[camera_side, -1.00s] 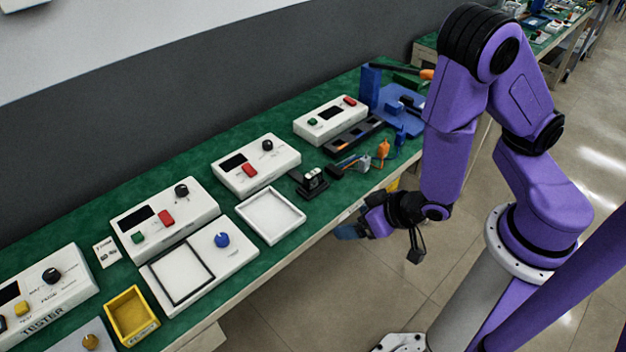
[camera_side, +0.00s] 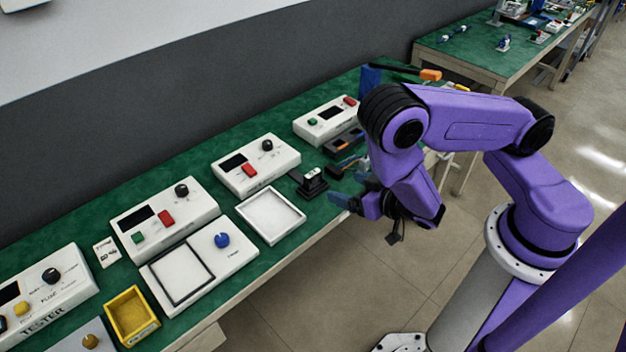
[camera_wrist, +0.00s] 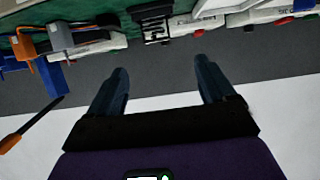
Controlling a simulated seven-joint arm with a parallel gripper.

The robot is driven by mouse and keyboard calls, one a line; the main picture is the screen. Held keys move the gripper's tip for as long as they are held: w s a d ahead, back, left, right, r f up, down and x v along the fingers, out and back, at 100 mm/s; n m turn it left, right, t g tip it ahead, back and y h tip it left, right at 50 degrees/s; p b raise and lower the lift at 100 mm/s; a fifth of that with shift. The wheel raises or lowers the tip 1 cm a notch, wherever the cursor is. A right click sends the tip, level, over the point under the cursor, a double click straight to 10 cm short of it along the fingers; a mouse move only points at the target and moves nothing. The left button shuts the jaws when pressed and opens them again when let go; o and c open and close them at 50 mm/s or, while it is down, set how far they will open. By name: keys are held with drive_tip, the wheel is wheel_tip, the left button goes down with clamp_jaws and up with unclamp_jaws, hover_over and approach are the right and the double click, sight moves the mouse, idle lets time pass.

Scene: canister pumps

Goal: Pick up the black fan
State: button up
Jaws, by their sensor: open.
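I cannot make out a black fan with certainty. A small black device with a pale top (camera_side: 313,181) stands on the green bench near its front edge, right of the white square tray. What looks like the same black device shows at the top of the wrist view (camera_wrist: 153,22), beyond and between my fingertips. My gripper (camera_side: 347,197) is open and empty, right of that device and apart from it, by the bench's front edge. In the wrist view, both blue-grey fingers of my gripper (camera_wrist: 161,68) are spread with nothing between them.
The green bench (camera_side: 222,133) carries several white tester boxes (camera_side: 257,163). A white square tray (camera_side: 270,215) and a yellow bin (camera_side: 131,315) lie along its front. Orange (camera_wrist: 25,45) and grey (camera_wrist: 60,37) clamps and a blue part (camera_wrist: 49,78) show left in the wrist view.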

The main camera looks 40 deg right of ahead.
sight(315, 175)
drive_tip(key=x, duration=1.2)
drive_tip(key=shift+w+d, duration=0.35)
drive_tip(key=shift+w+f, duration=0.25)
drive_tip(key=shift+w, duration=0.4)
drive_tip(key=c, duration=1.1)
